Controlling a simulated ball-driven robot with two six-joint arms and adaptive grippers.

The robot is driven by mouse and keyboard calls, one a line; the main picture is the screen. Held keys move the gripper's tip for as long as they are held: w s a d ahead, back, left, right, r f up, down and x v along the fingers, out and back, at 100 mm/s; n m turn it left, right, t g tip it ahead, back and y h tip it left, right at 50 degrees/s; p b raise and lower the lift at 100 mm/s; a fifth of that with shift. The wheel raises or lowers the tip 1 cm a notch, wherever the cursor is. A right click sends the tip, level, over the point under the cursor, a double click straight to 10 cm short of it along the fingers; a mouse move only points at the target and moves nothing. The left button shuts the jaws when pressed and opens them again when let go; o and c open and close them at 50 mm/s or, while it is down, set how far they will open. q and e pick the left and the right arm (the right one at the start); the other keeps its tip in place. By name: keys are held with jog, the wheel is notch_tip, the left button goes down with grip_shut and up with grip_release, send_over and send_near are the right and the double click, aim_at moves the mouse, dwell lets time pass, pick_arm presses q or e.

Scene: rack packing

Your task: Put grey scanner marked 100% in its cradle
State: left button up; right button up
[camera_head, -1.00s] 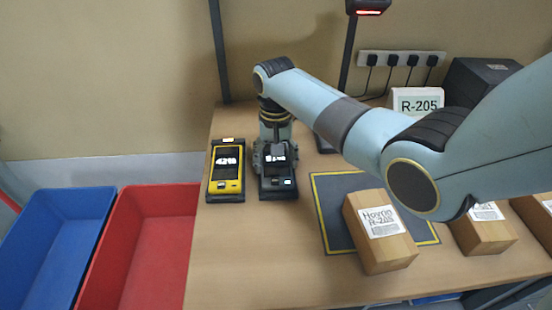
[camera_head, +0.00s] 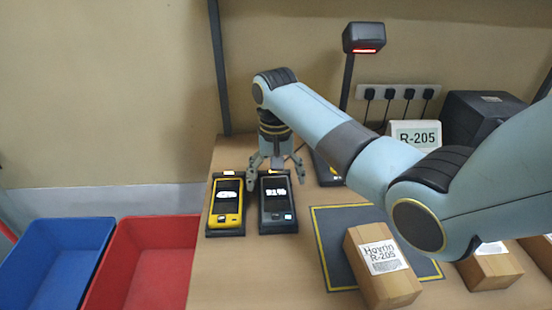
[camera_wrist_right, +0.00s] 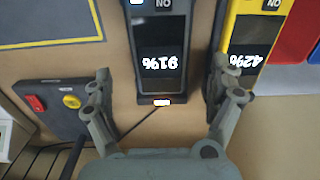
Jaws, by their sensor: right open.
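A grey scanner (camera_head: 276,204) sits in a dark cradle on the table. Its screen is small in the head view; in the right wrist view this scanner (camera_wrist_right: 160,40) appears upside down and reads 91%, not 100%. A small light shows at the cradle's back end (camera_wrist_right: 162,101). My right gripper (camera_head: 275,170) is open at the back end of the scanner. In the right wrist view my right gripper's fingers (camera_wrist_right: 160,75) stand apart on either side of the cradle end, with nothing held between them. My left gripper is not in view.
A yellow scanner (camera_head: 227,204) marked 42% sits in a cradle close on the left. A cardboard box (camera_head: 382,270) lies on the dark mat (camera_head: 335,235). Blue (camera_head: 55,260) and red bins (camera_head: 140,265) are left.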

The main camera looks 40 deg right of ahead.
aim_at(276, 197)
notch_tip(276, 197, up, 7)
jog(key=shift+a+f, duration=0.1)
dwell(0.7)
